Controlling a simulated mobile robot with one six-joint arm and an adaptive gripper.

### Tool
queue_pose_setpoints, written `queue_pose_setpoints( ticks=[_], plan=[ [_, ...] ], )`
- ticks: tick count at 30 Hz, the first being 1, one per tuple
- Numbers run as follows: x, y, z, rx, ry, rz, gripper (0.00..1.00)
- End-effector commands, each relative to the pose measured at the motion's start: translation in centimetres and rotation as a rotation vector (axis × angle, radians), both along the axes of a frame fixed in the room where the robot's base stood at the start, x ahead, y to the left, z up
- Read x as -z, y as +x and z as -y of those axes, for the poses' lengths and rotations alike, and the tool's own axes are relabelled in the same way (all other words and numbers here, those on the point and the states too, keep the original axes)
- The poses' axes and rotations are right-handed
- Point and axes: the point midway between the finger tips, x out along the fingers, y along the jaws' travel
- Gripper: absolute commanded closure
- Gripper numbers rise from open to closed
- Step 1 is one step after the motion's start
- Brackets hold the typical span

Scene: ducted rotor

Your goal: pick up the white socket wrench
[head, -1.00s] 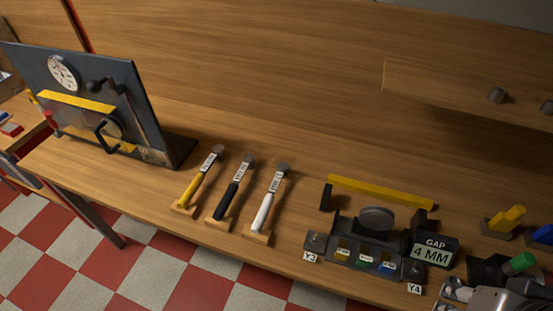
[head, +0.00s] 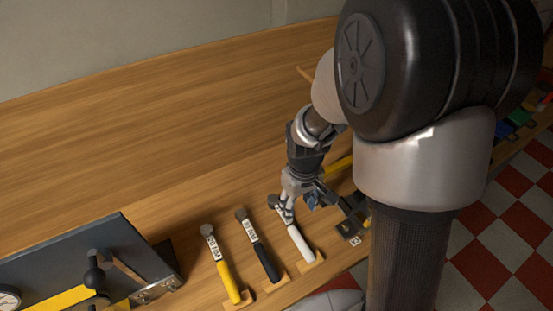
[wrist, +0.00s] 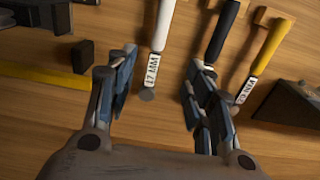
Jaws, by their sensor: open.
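The white-handled socket wrench (head: 299,242) lies on the wooden bench, its handle end on a small wooden rest. In the wrist view my gripper (wrist: 161,66) is open, with the label and head between the fingers in the picture, closer to the left finger. No contact shows. I cannot tell the exact height above the wrench.
A black-handled wrench (head: 264,258) and a yellow-handled wrench (head: 228,278) lie beside it. In the wrist view my right finger overlaps the head end of the black wrench (wrist: 222,32). A dark fixture with a yellow bar (wrist: 38,74) is left there. The bench behind is clear.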

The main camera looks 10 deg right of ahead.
Motion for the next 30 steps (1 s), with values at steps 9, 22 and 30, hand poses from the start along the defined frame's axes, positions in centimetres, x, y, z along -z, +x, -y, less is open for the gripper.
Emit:
queue_pose_setpoints(
  ticks=[9,22,30],
  plan=[
    [5.1,0.0,0.0,-0.01,0.0,-0.019,0.52],
    [12.7,0.1,0.0,-0.009,-0.001,-0.015,0.52],
    [14.3,0.1,0.0,-0.009,0.0,-0.016,0.52]
  ],
)
